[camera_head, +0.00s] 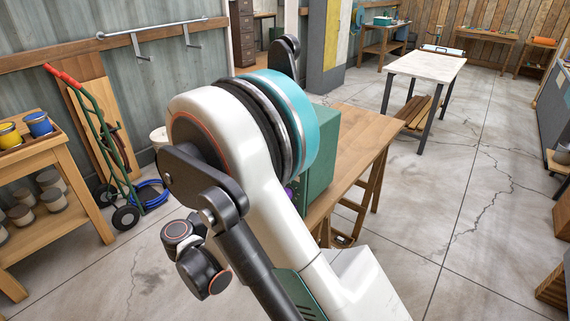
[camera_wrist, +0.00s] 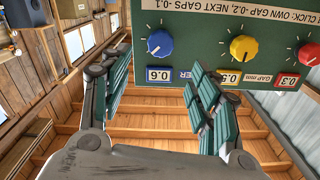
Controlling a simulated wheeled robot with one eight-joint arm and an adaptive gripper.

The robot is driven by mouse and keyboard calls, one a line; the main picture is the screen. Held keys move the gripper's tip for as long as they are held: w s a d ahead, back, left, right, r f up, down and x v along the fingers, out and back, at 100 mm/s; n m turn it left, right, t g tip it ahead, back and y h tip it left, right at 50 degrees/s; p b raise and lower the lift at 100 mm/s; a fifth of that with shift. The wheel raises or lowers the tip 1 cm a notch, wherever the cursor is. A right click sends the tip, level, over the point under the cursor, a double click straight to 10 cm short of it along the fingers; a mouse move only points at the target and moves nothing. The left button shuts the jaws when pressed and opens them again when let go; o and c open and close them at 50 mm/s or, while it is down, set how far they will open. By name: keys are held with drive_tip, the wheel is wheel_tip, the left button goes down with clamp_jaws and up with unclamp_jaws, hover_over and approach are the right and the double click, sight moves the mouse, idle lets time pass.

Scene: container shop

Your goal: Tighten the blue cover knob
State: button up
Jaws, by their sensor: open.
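The blue cover knob (camera_wrist: 159,42) is on the front of a green panel (camera_wrist: 200,25) in the wrist view, with a white pointer mark toward its lower left. A blue readout under it shows 0.6 (camera_wrist: 159,75); its label is partly hidden, with "VER" visible. My gripper (camera_wrist: 160,68) is open, its green-padded fingers spread to either side below the knob in the picture. The fingers appear apart from the knob; the depth between them is hard to tell. In the head view my arm covers most of the green box (camera_head: 322,150), and my gripper is hidden.
A yellow knob (camera_wrist: 243,47) with readout 0.5 and a red knob (camera_wrist: 308,53) with readout 0.3 sit to the right of the blue one. The box stands on a wooden table (camera_head: 365,140). A white-topped table (camera_head: 428,65) stands farther back, with open floor around it.

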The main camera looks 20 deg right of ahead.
drive_tip(key=b+x, duration=0.2)
drive_tip(key=x, duration=1)
drive_tip(key=shift+w+d+b, duration=0.2)
drive_tip(key=shift+d+b, duration=0.1)
drive_tip(key=shift+b, duration=0.1)
drive_tip(key=c, duration=1.1)
